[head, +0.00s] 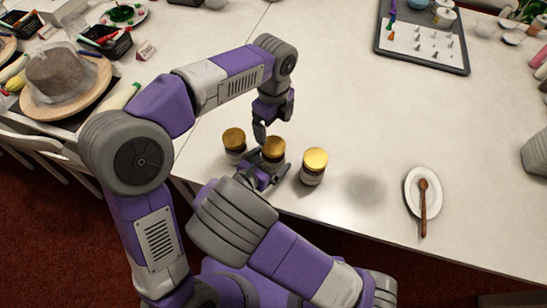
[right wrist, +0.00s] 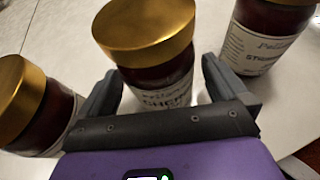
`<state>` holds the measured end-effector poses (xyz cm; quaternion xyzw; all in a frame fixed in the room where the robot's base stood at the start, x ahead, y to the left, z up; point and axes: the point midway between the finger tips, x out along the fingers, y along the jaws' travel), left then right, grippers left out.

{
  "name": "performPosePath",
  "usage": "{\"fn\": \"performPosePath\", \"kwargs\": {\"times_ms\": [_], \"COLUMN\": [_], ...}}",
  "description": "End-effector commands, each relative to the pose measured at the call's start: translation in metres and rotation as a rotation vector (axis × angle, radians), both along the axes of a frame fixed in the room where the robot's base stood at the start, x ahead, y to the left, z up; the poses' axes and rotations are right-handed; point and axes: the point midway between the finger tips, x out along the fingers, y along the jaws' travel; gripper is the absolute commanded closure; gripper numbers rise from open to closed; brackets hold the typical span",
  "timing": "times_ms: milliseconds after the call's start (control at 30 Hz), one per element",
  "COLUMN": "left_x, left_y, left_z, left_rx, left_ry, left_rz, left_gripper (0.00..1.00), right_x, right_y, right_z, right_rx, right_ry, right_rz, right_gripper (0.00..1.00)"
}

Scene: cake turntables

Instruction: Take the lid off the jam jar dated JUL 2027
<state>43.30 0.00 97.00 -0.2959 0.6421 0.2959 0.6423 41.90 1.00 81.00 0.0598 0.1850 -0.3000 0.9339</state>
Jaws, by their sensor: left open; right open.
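Three jam jars with gold lids stand in a row on the white table: a left jar (head: 234,141), a middle jar (head: 273,149) and a right jar (head: 314,164). In the right wrist view the middle jar (right wrist: 158,85) has a label reading roughly "CHER…", and the jar at right (right wrist: 262,35) reads "STRAW…". The jar at left (right wrist: 35,105) has an unreadable label. No date is legible. My right gripper (head: 268,172) is open, its fingers at either side of the middle jar's front. My left gripper (head: 273,119) is open and empty above the middle jar's lid.
A white oval dish (head: 411,191) with a wooden spoon (head: 423,205) lies to the right. A grey tray (head: 463,62) with piping tips is at the back right. A cake turntable (head: 45,105) stands at left. Table between jars and tray is clear.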

Motion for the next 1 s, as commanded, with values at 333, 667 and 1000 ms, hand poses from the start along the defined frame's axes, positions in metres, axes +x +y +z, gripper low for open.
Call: {"fn": "performPosePath", "kwargs": {"times_ms": [333,667,1000], "left_x": [0.0,0.0,-0.0003], "left_y": [0.0,0.0,-0.0003], "left_z": [0.0,0.0,-0.0009], "left_rx": [0.0,0.0,0.001], "left_ry": [0.0,0.0,0.002], "left_rz": [0.0,0.0,-0.02], "left_gripper": [0.07,0.07,0.07], "right_x": [0.0049,0.0046,0.0045], "right_y": [-0.0037,-0.0036,-0.0036], "right_z": [-0.0026,-0.0026,-0.0026], "right_rx": [0.0,0.0,0.0], "right_ry": [0.001,0.001,0.001], "right_rz": [-0.001,-0.001,-0.001], "right_gripper": [0.0,0.47,1.0]}}
